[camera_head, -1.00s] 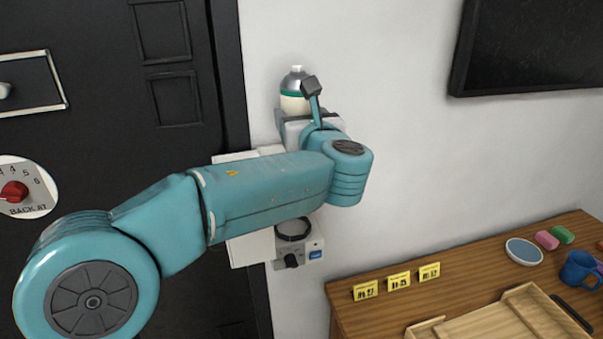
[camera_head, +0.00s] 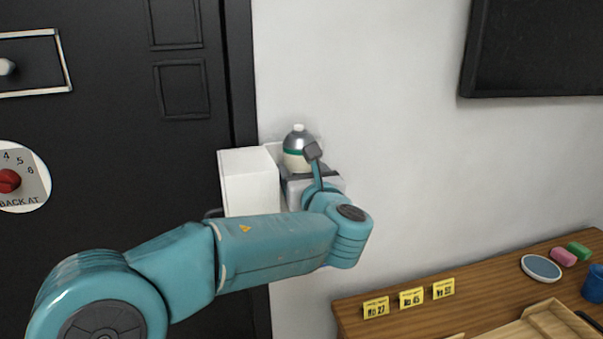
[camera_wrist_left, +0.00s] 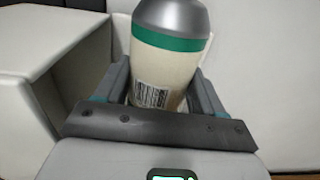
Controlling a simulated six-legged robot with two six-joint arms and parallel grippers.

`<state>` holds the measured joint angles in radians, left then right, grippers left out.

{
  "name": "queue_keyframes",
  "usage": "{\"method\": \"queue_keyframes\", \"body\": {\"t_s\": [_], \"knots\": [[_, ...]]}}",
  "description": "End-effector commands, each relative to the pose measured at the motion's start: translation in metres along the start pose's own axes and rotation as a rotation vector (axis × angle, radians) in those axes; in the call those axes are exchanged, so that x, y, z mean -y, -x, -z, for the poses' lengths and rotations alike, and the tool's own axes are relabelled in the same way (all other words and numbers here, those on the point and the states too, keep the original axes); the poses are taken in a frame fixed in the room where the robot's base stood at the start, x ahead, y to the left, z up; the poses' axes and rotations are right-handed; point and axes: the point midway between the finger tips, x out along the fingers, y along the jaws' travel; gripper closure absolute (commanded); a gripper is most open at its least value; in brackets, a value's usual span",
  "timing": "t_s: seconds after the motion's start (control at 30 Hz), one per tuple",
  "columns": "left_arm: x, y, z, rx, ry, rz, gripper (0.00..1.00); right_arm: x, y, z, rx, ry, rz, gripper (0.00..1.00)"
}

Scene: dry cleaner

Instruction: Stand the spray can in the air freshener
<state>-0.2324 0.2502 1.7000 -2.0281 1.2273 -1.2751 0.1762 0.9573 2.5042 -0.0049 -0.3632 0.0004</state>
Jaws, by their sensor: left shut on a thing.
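My left gripper (camera_head: 311,176) is shut on the spray can (camera_head: 298,150), which has a grey top, a green band and a cream body. The can is roughly upright, with its lower part hidden behind the gripper. In the left wrist view the can (camera_wrist_left: 168,65) sits between the fingers, its barcode facing the camera. The white air freshener (camera_head: 250,178) is on the wall, just left of the can, and its hollow white cover (camera_wrist_left: 85,60) shows in the wrist view. My arm hides its lower part, so I cannot tell whether the can touches it. My right gripper is out of view.
A black door (camera_head: 120,130) is at the left, with a red-knobbed dial sign (camera_head: 22,176). A wooden table (camera_head: 360,320) at lower right bears yellow number tags (camera_head: 411,298), a round dish (camera_head: 541,268) and a tray. The wall at right is bare below a dark screen (camera_head: 540,50).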

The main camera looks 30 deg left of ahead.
Motion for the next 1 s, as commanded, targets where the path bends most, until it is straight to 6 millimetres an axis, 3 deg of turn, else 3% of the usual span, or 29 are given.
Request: {"method": "queue_keyframes", "body": {"t_s": [0.3, 0.5, 1.0], "knots": [[0.000, 0.000, 0.047, 0.002, -0.001, 0.000, 0.75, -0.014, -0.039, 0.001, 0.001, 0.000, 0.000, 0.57], [-0.001, 0.000, 0.066, 0.002, 0.000, -0.001, 0.75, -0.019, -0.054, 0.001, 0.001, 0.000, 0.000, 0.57], [0.000, 0.000, 0.068, 0.002, 0.000, 0.000, 0.75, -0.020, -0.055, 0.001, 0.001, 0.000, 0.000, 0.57]]}}
